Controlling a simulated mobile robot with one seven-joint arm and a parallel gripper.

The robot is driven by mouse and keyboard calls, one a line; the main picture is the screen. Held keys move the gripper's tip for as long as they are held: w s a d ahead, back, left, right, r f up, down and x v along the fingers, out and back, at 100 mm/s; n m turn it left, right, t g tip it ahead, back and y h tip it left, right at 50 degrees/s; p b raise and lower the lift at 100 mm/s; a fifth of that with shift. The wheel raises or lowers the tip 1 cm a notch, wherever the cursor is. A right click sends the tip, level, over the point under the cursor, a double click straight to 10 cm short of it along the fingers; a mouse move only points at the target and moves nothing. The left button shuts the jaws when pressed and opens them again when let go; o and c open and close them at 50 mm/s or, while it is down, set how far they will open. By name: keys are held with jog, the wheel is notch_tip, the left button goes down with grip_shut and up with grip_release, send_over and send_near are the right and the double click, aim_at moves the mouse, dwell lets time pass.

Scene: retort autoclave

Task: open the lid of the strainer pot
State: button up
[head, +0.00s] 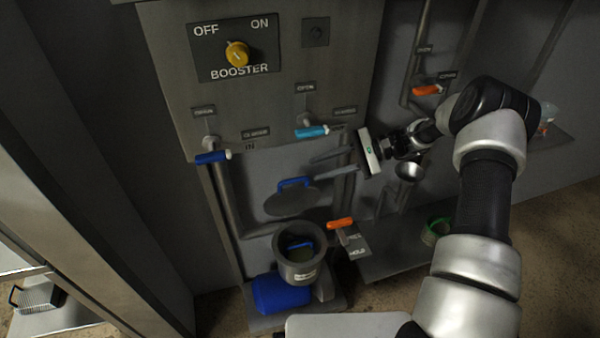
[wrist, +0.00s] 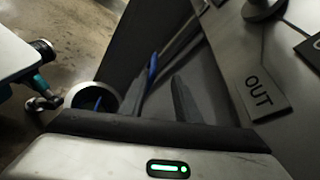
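The strainer pot (head: 279,252) is a dark grey round vessel low in the head view, its mouth uncovered with something blue inside. Its lid (head: 292,202), a dark disc with a blue handle (head: 293,183), is raised above and behind the pot's mouth, tilted. In the wrist view the pot (wrist: 82,91) is left of the fingers, and the blue handle (wrist: 152,68) shows just beyond the left finger. My gripper (head: 316,168) is open and empty, right of and slightly above the lid, apart from it in the head view. Its fingers (wrist: 166,76) point toward the panel side.
A panel (head: 160,70) with a yellow booster knob (head: 237,54) and blue-handled valves (head: 212,157) is above. An orange lever (head: 340,224) stands right of the pot. A blue cylinder (head: 280,294) lies beneath it. A green-rimmed container (head: 436,231) sits on the right shelf.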

jog(key=v, duration=0.5)
jog(key=shift+d, duration=0.1)
dwell(0.3)
